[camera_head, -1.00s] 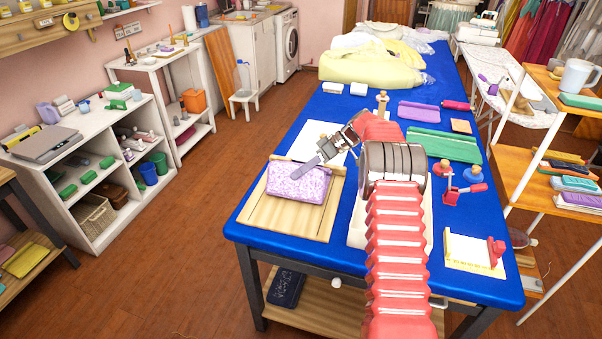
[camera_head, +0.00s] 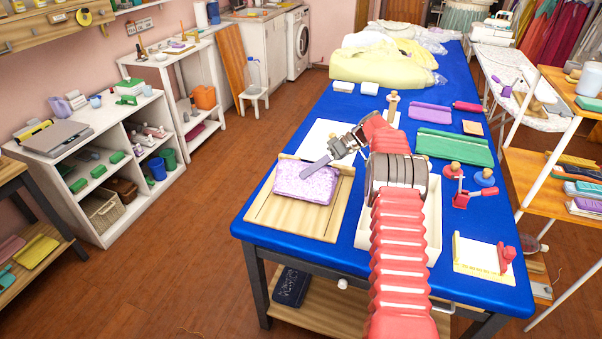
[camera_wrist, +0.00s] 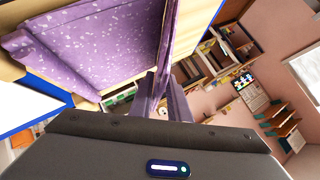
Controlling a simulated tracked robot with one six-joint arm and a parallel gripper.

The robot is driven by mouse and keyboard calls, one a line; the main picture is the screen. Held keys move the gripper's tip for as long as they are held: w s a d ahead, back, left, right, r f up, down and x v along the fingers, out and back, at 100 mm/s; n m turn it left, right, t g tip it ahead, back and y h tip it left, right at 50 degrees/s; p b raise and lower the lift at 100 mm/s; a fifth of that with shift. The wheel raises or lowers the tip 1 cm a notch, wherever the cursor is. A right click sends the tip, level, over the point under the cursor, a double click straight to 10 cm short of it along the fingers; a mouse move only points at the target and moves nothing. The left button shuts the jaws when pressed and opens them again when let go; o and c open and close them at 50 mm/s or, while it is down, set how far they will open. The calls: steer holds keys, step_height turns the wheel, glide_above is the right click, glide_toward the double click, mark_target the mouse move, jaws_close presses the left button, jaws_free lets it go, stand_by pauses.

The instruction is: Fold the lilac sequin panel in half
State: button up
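The lilac sequin panel (camera_head: 303,188) lies on the pale wooden board (camera_head: 275,218) at the table's near left corner. It looks doubled and thick there. In the wrist view the panel (camera_wrist: 100,45) spreads at upper left, and a narrow sequined strip of it rises from between the fingers. My gripper (camera_head: 318,168) is over the panel's upper right part. In the wrist view my gripper (camera_wrist: 164,95) has its fingers close together with the fabric between them, so it appears shut on the panel's edge. The fingertips are partly hidden by cloth.
The blue table (camera_head: 350,112) carries a white sheet (camera_head: 318,134) behind the board, a green folded cloth (camera_head: 455,148) and a purple cloth (camera_head: 430,112). A red clamp (camera_head: 462,197) and a white jig (camera_head: 482,255) stand to the right of my arm. Cream fabric (camera_head: 385,68) lies heaped at the back.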

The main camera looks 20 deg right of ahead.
steer(key=shift+r, duration=0.1)
steer(key=shift+d, duration=0.1)
steer(key=v, duration=0.7)
stand_by(0.4)
steer(key=shift+d+r, duration=0.1)
steer(key=shift+d, duration=0.05)
stand_by(0.4)
